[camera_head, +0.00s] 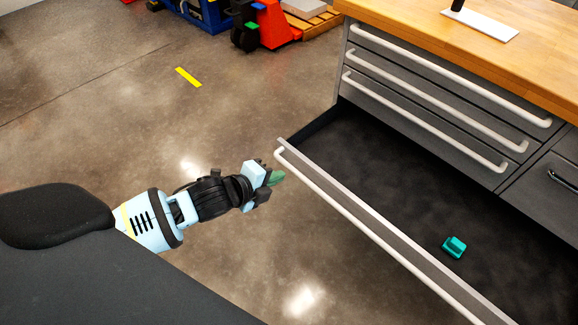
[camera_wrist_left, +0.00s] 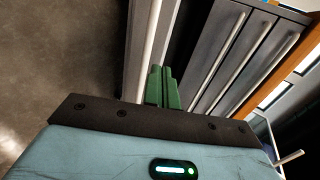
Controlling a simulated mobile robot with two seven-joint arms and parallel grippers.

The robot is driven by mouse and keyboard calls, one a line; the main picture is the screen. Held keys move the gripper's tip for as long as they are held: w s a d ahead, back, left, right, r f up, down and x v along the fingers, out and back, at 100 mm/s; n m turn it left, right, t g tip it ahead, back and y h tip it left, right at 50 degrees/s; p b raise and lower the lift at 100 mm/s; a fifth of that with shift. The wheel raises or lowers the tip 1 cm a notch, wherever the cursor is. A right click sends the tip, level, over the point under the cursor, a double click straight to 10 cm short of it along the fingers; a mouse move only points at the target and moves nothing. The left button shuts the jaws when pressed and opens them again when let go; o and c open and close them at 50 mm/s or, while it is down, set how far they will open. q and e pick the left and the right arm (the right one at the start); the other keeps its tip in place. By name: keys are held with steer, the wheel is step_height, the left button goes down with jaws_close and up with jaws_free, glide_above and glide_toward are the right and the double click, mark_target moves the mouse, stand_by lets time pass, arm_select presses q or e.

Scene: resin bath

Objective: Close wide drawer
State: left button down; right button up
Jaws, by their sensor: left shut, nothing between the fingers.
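The wide drawer (camera_head: 385,240) is the lowest one of a grey cabinet and stands pulled far out, with a long pale handle (camera_head: 350,222) along its front. A small teal object (camera_head: 454,247) lies on its dark floor. My left gripper (camera_head: 276,178) is shut and empty, just in front of the far left end of the drawer front. In the left wrist view its green fingers (camera_wrist_left: 163,88) are together and overlap the drawer's handle (camera_wrist_left: 150,50); I cannot tell whether they touch it. My right gripper is not in view.
Several shut drawers with pale handles (camera_head: 430,118) sit above, under a wooden worktop (camera_head: 420,22). A red pallet truck (camera_head: 275,25) stands at the back. The concrete floor (camera_head: 110,110) left of the drawer is clear, with a yellow strip (camera_head: 188,77).

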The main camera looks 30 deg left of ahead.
arm_select(q)
steer(key=b, duration=0.4)
glide_toward(308, 165)
steer(key=x, duration=0.5)
steer(key=shift+s+a+f, duration=0.1)
steer(key=shift+f, duration=0.2)
steer(key=shift+w+f, duration=0.35)
steer(key=shift+w, duration=0.25)
steer(key=shift+w+d+r, duration=0.1)
steer(key=shift+d, duration=0.15)
